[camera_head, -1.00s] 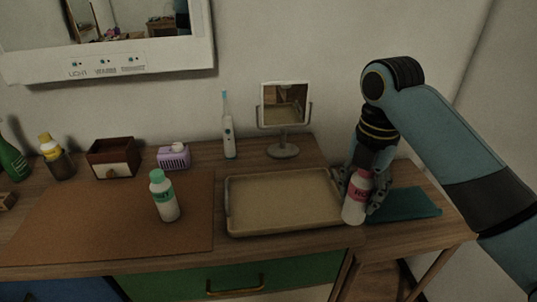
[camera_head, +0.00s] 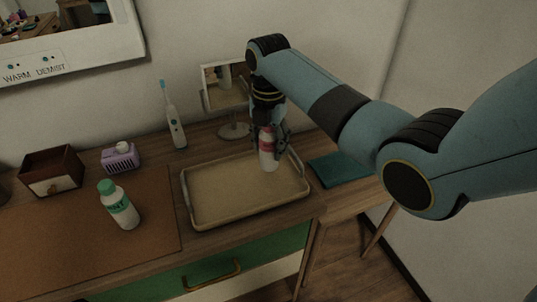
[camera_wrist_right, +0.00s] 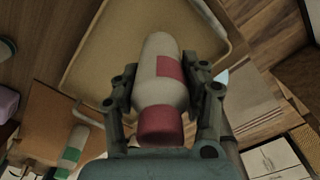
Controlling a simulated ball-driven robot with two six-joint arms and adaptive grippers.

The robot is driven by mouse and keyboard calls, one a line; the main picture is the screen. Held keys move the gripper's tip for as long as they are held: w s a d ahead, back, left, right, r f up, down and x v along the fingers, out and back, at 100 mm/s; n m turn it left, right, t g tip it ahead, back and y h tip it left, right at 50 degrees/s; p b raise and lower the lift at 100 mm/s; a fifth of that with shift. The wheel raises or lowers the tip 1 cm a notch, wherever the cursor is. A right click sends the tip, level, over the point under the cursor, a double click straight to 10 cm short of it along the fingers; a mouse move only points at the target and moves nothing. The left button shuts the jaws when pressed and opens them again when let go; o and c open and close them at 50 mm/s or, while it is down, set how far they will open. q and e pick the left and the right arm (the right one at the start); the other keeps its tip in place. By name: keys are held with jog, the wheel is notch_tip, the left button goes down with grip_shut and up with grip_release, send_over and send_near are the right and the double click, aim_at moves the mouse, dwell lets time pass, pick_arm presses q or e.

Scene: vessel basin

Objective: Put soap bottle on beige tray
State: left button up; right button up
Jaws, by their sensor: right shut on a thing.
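A white bottle with a red label band and a reddish cap (camera_head: 267,155) is upright between the fingers of my right gripper (camera_head: 268,136), over the back right part of the beige tray (camera_head: 215,216). In the right wrist view the fingers close on both sides of this bottle (camera_wrist_right: 160,92), with the tray (camera_wrist_right: 105,45) beyond it. I cannot tell whether the bottle's base touches the tray. The tray is otherwise empty. A second white bottle with a green cap (camera_head: 122,212) stands on the brown mat left of the tray. My left gripper is out of view.
A small stand mirror (camera_head: 224,88) is close behind my right gripper. An electric toothbrush (camera_head: 174,122), a purple box (camera_head: 121,158) and a dark wooden box (camera_head: 52,171) stand along the back. A teal cloth (camera_head: 341,168) lies right of the tray.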

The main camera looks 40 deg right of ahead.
aim_at(269, 156)
notch_tip(269, 156, down, 4)
jog(key=shift+s+r, duration=0.1)
jog(key=shift+r, duration=0.15)
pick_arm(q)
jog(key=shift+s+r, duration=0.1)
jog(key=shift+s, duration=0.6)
pick_arm(e)
jog(key=shift+f, duration=0.15)
jog(key=o, duration=1.3)
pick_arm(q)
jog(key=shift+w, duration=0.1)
pick_arm(e)
notch_tip(269, 156, up, 12)
jog(key=shift+r, duration=0.1)
